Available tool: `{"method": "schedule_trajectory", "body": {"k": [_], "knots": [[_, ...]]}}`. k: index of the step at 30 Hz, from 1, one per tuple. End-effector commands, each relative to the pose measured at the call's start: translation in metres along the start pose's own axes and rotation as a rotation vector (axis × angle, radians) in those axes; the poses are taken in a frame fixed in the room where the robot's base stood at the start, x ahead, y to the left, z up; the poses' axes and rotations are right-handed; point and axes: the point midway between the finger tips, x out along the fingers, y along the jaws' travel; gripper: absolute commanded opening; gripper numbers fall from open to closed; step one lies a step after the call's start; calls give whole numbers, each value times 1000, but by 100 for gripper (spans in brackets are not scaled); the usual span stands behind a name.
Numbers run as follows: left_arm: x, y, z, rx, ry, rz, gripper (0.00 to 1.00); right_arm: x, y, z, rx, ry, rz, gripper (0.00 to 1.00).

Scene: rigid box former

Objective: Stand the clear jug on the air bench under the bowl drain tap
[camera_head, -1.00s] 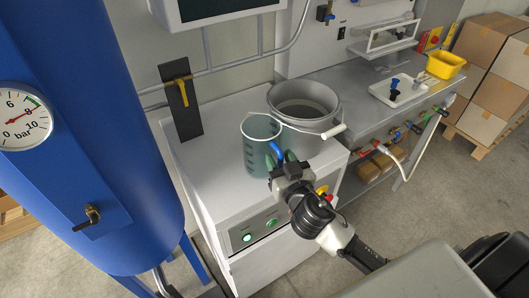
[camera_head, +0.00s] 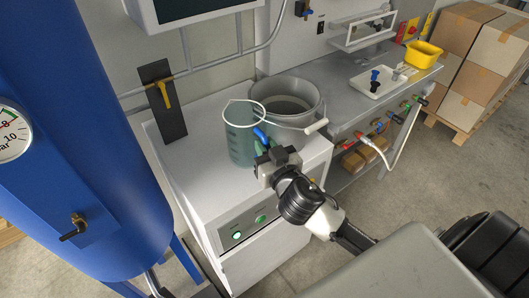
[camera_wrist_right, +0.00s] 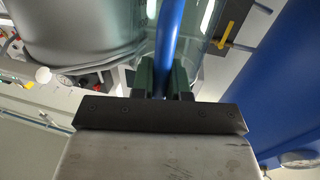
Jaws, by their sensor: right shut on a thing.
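The clear jug (camera_head: 241,145), greenish with a blue handle (camera_head: 260,134), is over the white cabinet top just left of the grey bowl (camera_head: 310,98). My right gripper (camera_head: 267,148) is shut on the handle from the front. In the right wrist view the green fingers (camera_wrist_right: 163,79) close on both sides of the blue handle (camera_wrist_right: 166,40), with the clear jug wall behind. The jug looks upright; whether its base touches the cabinet top is unclear. The air bench (camera_head: 346,97) with coloured valves runs right of the bowl. I cannot make out the drain tap. My left gripper is not in view.
A pale bar (camera_head: 317,126) sticks out at the bowl's front right. A blue tank (camera_head: 90,150) stands at the left, close to the cabinet (camera_head: 200,180). A white tray (camera_head: 375,84) and yellow bin (camera_head: 423,55) occupy the bench's far part.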

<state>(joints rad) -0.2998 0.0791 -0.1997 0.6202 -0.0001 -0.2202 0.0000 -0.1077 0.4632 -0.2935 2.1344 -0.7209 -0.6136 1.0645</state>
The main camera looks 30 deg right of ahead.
Motion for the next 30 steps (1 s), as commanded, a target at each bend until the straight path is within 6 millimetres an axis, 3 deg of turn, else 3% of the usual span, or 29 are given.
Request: {"method": "schedule_trajectory", "body": {"k": [3, 30], "knots": [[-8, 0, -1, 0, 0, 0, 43, 0, 0, -30, -1, 7, -2, 0], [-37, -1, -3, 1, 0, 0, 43, 0, 0, -216, 0, 7, -1, 0]]}}
